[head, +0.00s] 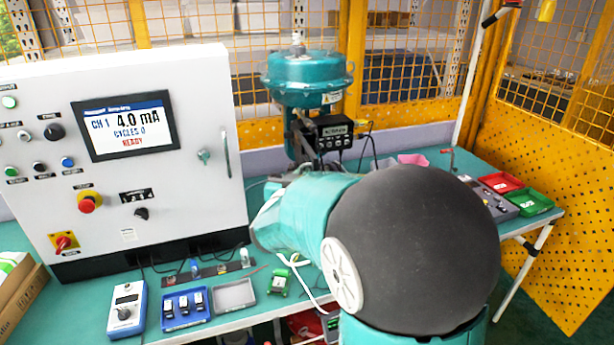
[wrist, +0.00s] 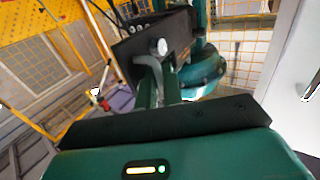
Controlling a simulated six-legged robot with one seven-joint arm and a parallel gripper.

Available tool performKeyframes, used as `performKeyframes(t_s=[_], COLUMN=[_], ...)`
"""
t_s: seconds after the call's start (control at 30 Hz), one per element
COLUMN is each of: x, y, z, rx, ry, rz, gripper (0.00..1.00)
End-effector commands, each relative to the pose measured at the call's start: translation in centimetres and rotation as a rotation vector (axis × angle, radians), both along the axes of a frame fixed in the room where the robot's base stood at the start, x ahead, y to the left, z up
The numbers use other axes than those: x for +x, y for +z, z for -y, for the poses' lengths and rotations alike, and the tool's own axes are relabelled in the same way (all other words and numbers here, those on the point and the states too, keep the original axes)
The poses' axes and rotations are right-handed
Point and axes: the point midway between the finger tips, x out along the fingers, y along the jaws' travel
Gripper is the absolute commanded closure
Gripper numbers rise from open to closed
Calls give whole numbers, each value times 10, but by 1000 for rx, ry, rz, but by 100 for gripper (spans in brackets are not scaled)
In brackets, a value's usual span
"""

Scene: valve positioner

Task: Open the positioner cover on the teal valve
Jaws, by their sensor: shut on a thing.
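The teal valve (head: 307,78) stands at the back of the bench in the head view, and its round teal body (wrist: 203,72) also shows in the wrist view. The black positioner (head: 335,132) is mounted on its front, with a small display and several knobs. In the wrist view the positioner (wrist: 180,28) is at upper middle, with a round silver knob. My gripper (wrist: 156,72) is at the positioner, shut on a grey bent handle (wrist: 147,63) on its cover. The fingertips overlap the handle, so the exact contact is partly hidden. The cover's opening angle cannot be told.
A white control cabinet (head: 120,150) with a screen reading 4.0 mA stands left. Red (head: 500,183) and green (head: 529,203) bins are right. Yellow mesh fencing stands behind.

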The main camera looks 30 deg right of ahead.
Motion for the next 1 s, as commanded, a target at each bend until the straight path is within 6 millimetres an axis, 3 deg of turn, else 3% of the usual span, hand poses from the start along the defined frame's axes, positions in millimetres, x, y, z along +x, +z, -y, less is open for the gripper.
performKeyframes(t_s=[0.57,0.7,1.0], x=[2,2,1], y=[1,0,0], z=[-7,-6,-6], rx=[-3,-2,-1], ry=[0,-1,-1], rz=[0,-1,-1], gripper=[100,71,71])
